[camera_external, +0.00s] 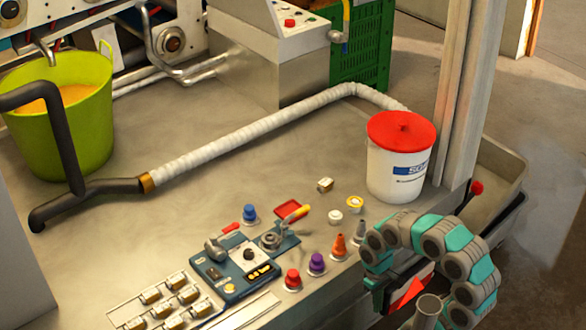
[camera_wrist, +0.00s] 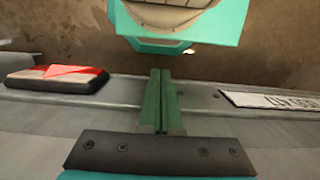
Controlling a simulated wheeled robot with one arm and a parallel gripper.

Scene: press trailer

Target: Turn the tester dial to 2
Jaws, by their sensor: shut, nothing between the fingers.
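The tester is a blue-teal box (camera_external: 230,286) lying on the grey bench in the external view, left of my arm. A dark round dial (camera_external: 250,255) with a pale plate around it sits on its top; the number it points to is too small to read. My gripper (camera_wrist: 161,74) shows in the wrist view with its two green fingers shut together and nothing between them. In the external view my arm curls at the lower right by the bench edge, well apart from the tester, and the fingertips cannot be made out. The tester is outside the wrist view.
Several coloured caps, including a purple one (camera_external: 317,263) and an orange cone (camera_external: 339,246), stand between the tester and my arm. A white bucket with a red lid (camera_external: 402,129) stands behind my arm beside a metal post (camera_external: 462,100). A white hose (camera_external: 250,132) crosses the bench.

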